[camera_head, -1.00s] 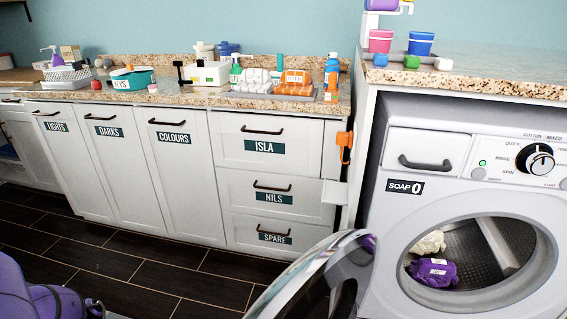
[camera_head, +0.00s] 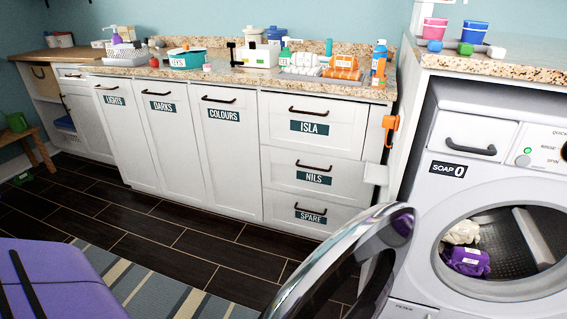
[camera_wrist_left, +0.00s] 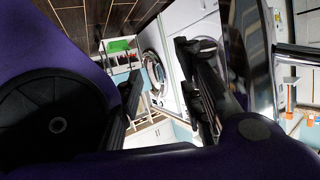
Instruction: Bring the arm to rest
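My left gripper (camera_wrist_left: 158,72) shows in the left wrist view with its two dark fingers spread apart. Nothing is held between them. A purple part of my own arm (camera_head: 50,280) fills the lower left corner of the head view, but no gripper shows there. My right gripper is in neither view.
The washing machine (camera_head: 505,205) stands at the right, its round door (camera_head: 345,265) swung open towards me. A purple bundle (camera_head: 467,262) and a cream cloth (camera_head: 462,233) lie in its drum. White cabinets (camera_head: 235,165) carry a crowded counter. The dark floor and striped rug (camera_head: 150,285) look clear.

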